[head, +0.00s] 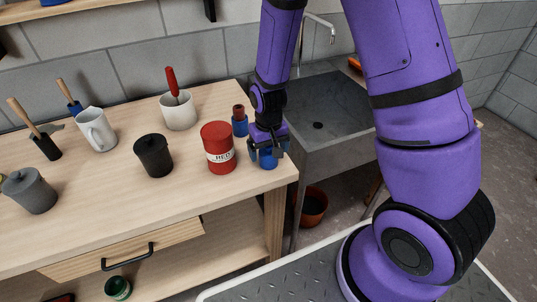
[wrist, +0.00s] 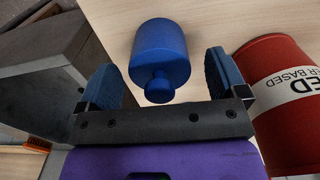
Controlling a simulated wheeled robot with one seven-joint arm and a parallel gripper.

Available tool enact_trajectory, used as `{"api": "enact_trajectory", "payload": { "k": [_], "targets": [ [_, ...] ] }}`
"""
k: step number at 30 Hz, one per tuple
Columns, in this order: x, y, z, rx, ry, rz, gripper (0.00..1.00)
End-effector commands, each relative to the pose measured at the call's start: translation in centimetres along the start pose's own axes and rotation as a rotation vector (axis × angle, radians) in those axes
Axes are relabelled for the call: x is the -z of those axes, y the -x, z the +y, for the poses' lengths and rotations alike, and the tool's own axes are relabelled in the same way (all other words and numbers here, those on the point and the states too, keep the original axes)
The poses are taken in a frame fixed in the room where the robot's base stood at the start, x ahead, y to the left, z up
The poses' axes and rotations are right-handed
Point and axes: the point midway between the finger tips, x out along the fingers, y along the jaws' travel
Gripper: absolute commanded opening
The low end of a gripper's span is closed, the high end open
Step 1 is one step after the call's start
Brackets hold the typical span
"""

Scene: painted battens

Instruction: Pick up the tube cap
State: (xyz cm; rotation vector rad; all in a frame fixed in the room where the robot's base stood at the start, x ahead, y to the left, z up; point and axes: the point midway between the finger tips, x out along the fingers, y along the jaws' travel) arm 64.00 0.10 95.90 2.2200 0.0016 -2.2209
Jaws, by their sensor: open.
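A blue cylinder with a small knob, which looks like the tube cap (head: 268,161), stands on the workbench near its right end. In the wrist view the blue cap (wrist: 160,52) shows between the two blue finger pads, with a gap on each side. My gripper (head: 264,151) is over it, pointing down, open and empty. In the head view the fingers hide part of the cap. In the wrist view the fingers (wrist: 166,82) stand to either side of it, and I see no contact.
A red paint can (head: 219,148) stands close left of my gripper. A blue piece with a dark red top (head: 240,122) is just behind. A black pot (head: 154,156), a white mug (head: 178,111) and a sink (head: 325,108) are around. The bench (head: 110,205) is clear in front.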

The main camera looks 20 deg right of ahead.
Motion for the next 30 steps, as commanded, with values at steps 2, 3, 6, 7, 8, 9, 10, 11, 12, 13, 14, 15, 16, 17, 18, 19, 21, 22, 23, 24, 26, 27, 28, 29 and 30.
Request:
{"api": "enact_trajectory", "payload": {
  "k": [2, 3, 6, 7, 8, 9, 10, 11, 12, 13, 14, 15, 16, 17, 18, 19, 21, 22, 23, 24, 26, 27, 28, 29, 30],
  "targets": [
    [-0.03, -0.78, 0.01, 0.0, 0.0, -0.002, 0.91],
    [-0.02, -1.04, 0.0, 0.0, 0.0, -0.002, 0.91],
    [0.01, -1.33, 0.0, 0.0, -0.001, 0.0, 0.91],
    [0.01, -1.35, 0.0, 0.0, -0.001, 0.001, 0.91],
    [0.01, -1.36, 0.0, 0.0, -0.001, 0.001, 0.91],
    [0.02, -1.35, 0.0, 0.0, -0.001, 0.001, 0.91],
    [0.02, -1.35, 0.0, 0.0, -0.001, 0.001, 0.91],
    [0.02, -1.34, 0.0, 0.0, -0.001, 0.001, 0.91],
    [0.02, -1.34, 0.0, 0.0, -0.001, 0.001, 0.91],
    [0.02, -1.34, 0.0, 0.0, -0.001, 0.001, 0.87],
    [0.02, -1.34, 0.01, 0.0, -0.001, 0.001, 0.8],
    [0.01, -1.33, 0.01, 0.0, -0.001, 0.001, 0.71],
    [0.01, -1.33, 0.01, 0.0, -0.001, 0.001, 0.64],
    [0.01, -1.33, 0.01, 0.0, -0.001, 0.001, 0.57],
    [0.01, -1.33, 0.01, 0.0, -0.001, 0.001, 0.48],
    [0.01, -1.33, 0.01, 0.0, -0.001, 0.001, 0.41],
    [0.01, -1.33, 0.01, 0.0, -0.001, 0.001, 0.38],
    [0.01, -1.32, 0.01, 0.0, -0.001, 0.001, 0.38],
    [0.01, -1.32, 0.01, 0.0, -0.001, 0.001, 0.38],
    [0.01, -1.32, 0.01, 0.0, -0.001, 0.001, 0.38],
    [0.01, -1.32, 0.02, 0.0, -0.001, 0.001, 0.38],
    [0.02, -1.31, 0.02, 0.0, -0.001, 0.001, 0.38],
    [0.03, -1.29, 0.02, 0.0, -0.001, 0.001, 0.38],
    [0.04, -1.26, 0.03, 0.0, -0.001, 0.001, 0.38],
    [0.07, -1.19, 0.04, 0.0, -0.001, 0.001, 0.38]
  ]
}}
